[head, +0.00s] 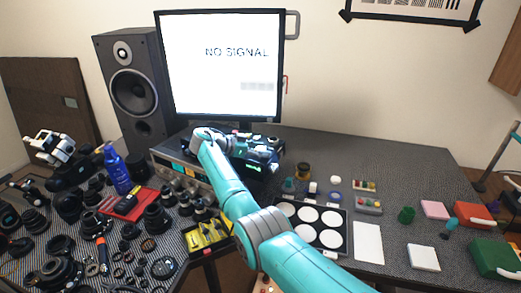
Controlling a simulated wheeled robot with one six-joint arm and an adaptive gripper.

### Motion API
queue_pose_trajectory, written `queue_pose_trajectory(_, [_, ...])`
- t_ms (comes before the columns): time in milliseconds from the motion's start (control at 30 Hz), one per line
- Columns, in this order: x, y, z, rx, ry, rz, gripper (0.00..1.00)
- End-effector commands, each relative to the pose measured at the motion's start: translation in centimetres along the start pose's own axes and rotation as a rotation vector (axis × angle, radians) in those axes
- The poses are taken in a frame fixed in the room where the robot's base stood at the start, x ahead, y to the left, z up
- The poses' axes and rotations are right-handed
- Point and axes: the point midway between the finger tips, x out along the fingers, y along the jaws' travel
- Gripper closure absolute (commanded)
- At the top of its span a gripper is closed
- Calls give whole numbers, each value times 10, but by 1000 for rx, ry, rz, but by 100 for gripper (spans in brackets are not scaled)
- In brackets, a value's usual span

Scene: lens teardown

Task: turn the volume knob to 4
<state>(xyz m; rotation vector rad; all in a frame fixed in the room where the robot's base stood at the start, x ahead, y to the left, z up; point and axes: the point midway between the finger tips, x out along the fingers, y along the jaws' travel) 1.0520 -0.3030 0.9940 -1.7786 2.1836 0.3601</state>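A silver-fronted audio unit (163,166) stands below the monitor, with several round knobs (177,169) on its front. My arm covers its right part. I cannot tell which knob is the volume knob, and its numbers are too small to read. My teal arm reaches up from the lower right and bends at the wrist over the unit. My gripper (262,153) appears as a dark shape to the right of the wrist, among dark equipment with a small green display. Its fingers cannot be made out clearly, nor whether they touch anything.
A monitor (222,62) reading "NO SIGNAL" and a black speaker (133,92) stand behind. Lens parts crowd the left, with a blue bottle (118,170) and a yellow tray (207,238). A tray of white discs (309,216) and a white pad (368,242) lie right of my arm.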

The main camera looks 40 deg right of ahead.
Motion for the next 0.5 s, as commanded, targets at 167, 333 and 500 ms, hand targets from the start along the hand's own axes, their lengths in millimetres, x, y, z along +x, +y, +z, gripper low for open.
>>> queue_pose_trajectory(167, [-1, 0, -2, 2, 1, -1, 36])
queue_pose_trajectory(333, [-2, -1, -2, 3, 1, -2, 36])
queue_pose_trajectory(500, [-20, -1, -2, 2, 2, -5, 36])
